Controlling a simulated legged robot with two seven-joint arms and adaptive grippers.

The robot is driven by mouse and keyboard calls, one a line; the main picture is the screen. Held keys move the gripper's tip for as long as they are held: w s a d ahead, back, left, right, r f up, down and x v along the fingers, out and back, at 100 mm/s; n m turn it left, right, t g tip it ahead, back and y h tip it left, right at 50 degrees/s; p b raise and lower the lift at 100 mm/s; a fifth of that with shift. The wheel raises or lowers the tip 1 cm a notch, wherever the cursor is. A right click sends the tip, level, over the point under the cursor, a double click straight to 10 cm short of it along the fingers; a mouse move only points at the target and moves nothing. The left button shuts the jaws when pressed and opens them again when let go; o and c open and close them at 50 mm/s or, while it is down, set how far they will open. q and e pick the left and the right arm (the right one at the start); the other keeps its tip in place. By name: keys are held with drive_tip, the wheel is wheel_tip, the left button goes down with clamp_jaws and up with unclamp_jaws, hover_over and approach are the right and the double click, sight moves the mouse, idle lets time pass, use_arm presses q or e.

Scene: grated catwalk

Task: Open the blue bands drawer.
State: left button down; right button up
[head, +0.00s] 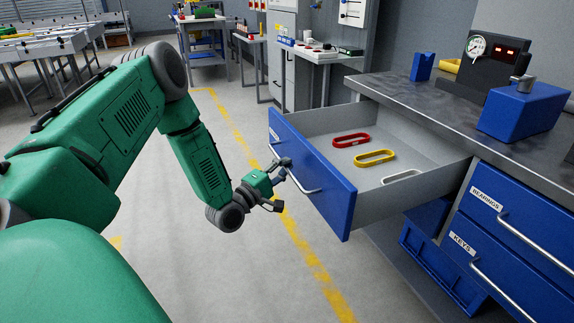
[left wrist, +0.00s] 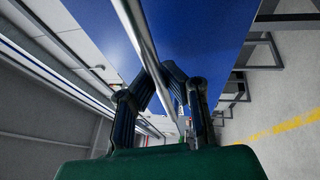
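The open drawer holds a red band (head: 351,140), a yellow band (head: 374,157) and a white band (head: 402,177). My left gripper (head: 279,184) is at the handle, in front of the drawer. In the left wrist view its dark fingers (left wrist: 177,88) are around or beside the bar, the left one bent inward. Whether they press on it is unclear. My right gripper is not in view.
Closed blue drawers labelled BEARINGS (head: 500,225) and KEYS (head: 478,262) are at the right. The grey worktop (head: 425,97) carries a blue box (head: 522,112) and a gauge unit (head: 490,60). Open floor (head: 215,275) with a yellow line lies left of the drawer.

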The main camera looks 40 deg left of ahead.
use_arm(q)
drive_tip(key=shift+s+d+f, duration=0.1)
drive_tip(key=shift+s+f, duration=0.05)
drive_tip(key=shift+f, duration=0.2)
drive_tip(key=c, duration=1.6)
unclamp_jaws()
drive_tip(key=shift+c, duration=0.2)
drive_tip(key=shift+o, duration=0.2)
drive_tip(key=shift+r, duration=0.15)
drive_tip(key=s+f, duration=0.2)
drive_tip(key=s, duration=0.9)
drive_tip(key=shift+s+f, duration=0.2)
drive_tip(key=shift+s, duration=0.05)
